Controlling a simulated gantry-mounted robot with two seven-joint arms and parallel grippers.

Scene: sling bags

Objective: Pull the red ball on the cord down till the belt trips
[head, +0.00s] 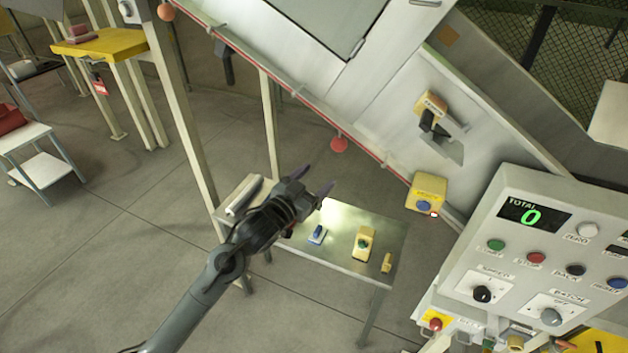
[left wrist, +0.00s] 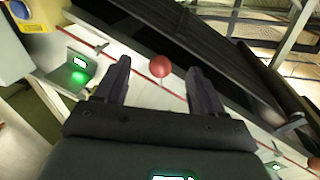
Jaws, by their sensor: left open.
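The red ball (head: 339,144) hangs at a red cord (head: 296,95) that runs along the side of the slanted conveyor frame. In the left wrist view the ball (left wrist: 160,66) shows between the two fingers, beyond their tips. My left gripper (head: 317,184) is open and empty, a little below and left of the ball in the head view and apart from it. It also shows in the left wrist view (left wrist: 158,70) with its fingers spread. The right gripper is not in view.
A small metal table (head: 342,246) with yellow switch boxes stands below the gripper. A control panel (head: 530,250) reading 0 is at the right. A yellow box with a blue button (head: 426,193) sits on the frame. A second ball (head: 166,12) is at the upper left.

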